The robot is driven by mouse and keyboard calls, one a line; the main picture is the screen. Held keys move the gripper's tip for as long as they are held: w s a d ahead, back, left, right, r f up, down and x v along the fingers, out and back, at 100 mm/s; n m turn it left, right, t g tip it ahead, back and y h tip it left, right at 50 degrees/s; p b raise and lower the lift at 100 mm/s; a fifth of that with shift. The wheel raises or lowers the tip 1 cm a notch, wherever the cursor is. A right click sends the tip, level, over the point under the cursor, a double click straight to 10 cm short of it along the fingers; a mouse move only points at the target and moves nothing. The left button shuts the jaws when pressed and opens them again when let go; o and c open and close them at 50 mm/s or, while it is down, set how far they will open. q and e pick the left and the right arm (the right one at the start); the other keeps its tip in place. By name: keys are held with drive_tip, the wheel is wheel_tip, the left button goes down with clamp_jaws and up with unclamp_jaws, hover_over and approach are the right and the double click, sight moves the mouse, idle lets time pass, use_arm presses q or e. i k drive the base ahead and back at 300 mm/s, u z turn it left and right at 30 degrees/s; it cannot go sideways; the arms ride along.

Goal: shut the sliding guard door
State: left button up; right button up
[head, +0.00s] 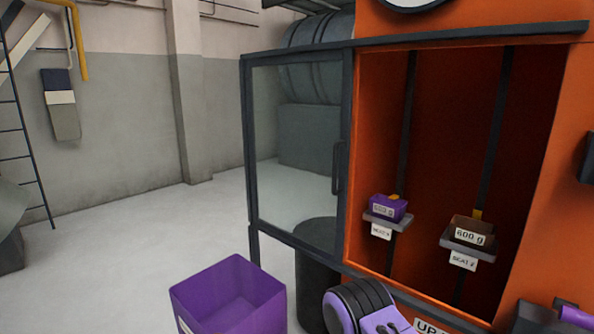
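The sliding guard door (247,150) is a clear panel in a dark frame, standing left of the orange elevator housing (375,75). Its dark vertical handle (337,167) is on the right upright of the frame. The door is open, and the housing's front opening is uncovered. A dark rail (430,42) runs along the top of the door and opening. No gripper fingers show. A lilac and black ribbed part (365,303) at the bottom edge looks like a piece of my arm, but I cannot tell which arm.
Inside the opening, a purple bucket (388,207) and a brown bucket (473,229) labelled 600 g sit on small shelves. A purple bin (225,290) stands below the door, beside a dark drum (316,260).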

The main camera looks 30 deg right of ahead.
sight(347, 54)
drive_tip(key=z, duration=0.8)
drive_tip(key=i, duration=0.3)
drive_tip(key=u, duration=0.05)
